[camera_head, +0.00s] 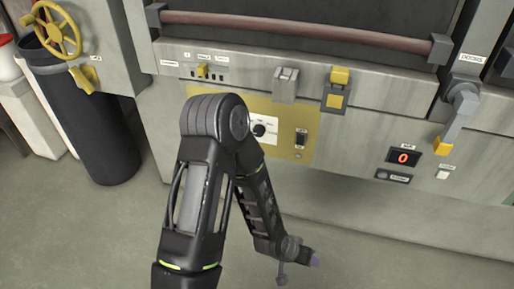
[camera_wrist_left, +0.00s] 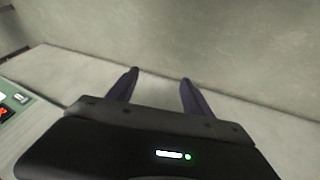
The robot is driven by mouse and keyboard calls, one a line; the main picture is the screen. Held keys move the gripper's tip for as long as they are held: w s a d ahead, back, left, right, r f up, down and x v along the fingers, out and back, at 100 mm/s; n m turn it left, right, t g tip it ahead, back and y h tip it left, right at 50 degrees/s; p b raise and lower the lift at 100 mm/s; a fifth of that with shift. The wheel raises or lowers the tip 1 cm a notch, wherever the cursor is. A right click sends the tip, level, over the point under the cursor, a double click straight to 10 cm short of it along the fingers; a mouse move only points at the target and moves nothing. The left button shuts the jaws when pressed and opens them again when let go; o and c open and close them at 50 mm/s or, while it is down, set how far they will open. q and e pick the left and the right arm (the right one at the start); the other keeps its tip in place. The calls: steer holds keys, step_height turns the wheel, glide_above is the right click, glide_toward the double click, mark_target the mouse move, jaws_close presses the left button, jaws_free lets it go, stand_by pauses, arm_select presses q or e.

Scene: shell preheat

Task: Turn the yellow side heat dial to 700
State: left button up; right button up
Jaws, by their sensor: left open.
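A yellow panel (camera_head: 284,112) is on the front of the grey machine. A small black dial (camera_head: 259,130) on a white scale plate sits on it, partly hidden behind my left arm; its setting is too small to read. My left gripper shows at the end of the bent arm in the head view (camera_head: 314,261), low and to the right of the dial, apart from the panel. In the left wrist view its two fingers (camera_wrist_left: 158,82) are spread with nothing between them. My right gripper is in neither view.
A red display (camera_head: 403,158) reads 0, with a grey lever with a yellow end (camera_head: 455,122) above right. A yellow handwheel (camera_head: 58,30) and dark cylinder (camera_head: 88,130) stand left. The front floor is clear.

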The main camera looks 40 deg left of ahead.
arm_select(q)
steer(key=w+a+t+y+b, duration=0.2)
steer(key=w+a+t+b, duration=0.2)
steer(key=w+a+b, duration=0.55)
steer(key=n+t+y+b, duration=0.2)
steer(key=t+y+b, duration=0.55)
steer(key=b, duration=0.55)
glide_toward(258, 132)
steer(key=shift+w+a+h, duration=0.3)
steer(key=shift+a+h, duration=0.1)
steer(key=shift+h, duration=0.05)
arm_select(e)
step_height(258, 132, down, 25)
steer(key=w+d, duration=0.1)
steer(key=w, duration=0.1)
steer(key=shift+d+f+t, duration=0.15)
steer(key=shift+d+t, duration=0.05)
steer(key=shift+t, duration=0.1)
arm_select(q)
steer(key=b+x, duration=0.1)
steer(key=x, duration=0.5)
steer(key=shift+w+a, duration=0.1)
steer(key=shift+w, duration=0.3)
steer(key=shift+w+a, duration=0.2)
steer(key=shift+w, duration=0.3)
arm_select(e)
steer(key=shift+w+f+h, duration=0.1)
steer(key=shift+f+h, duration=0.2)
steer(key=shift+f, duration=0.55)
